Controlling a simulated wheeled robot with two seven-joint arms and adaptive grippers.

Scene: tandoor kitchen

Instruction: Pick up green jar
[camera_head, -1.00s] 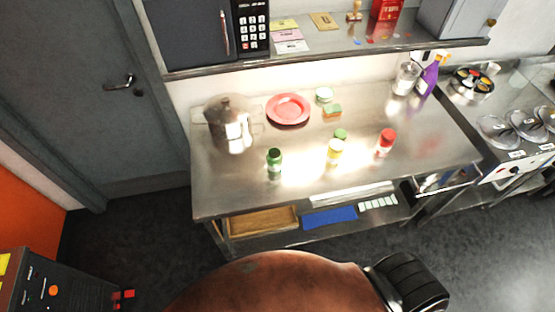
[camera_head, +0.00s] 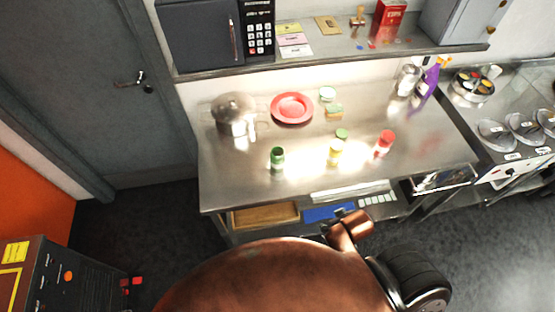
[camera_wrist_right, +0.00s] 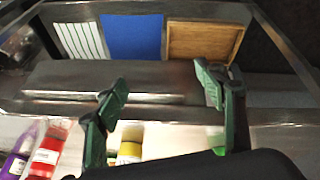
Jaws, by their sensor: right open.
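A green jar (camera_head: 277,158) stands upright on the steel worktop (camera_head: 225,175), left of a yellow jar (camera_head: 336,152) and a red-capped jar (camera_head: 385,143). A second small green item (camera_head: 341,134) sits just behind the yellow jar. In the right wrist view, my right gripper (camera_wrist_right: 162,82) is open and empty, its two green fingers wide apart above the worktop's front edge. The yellow jar (camera_wrist_right: 130,150) shows between the fingers. A green patch (camera_wrist_right: 217,140) by the right-hand finger is mostly hidden, so I cannot tell what it is. My left gripper is not in view.
A shelf (camera_head: 330,52) overhangs the rear. Below the worktop are a wooden tray (camera_head: 265,215) and a blue item (camera_head: 329,212). The worktop's front left is clear.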

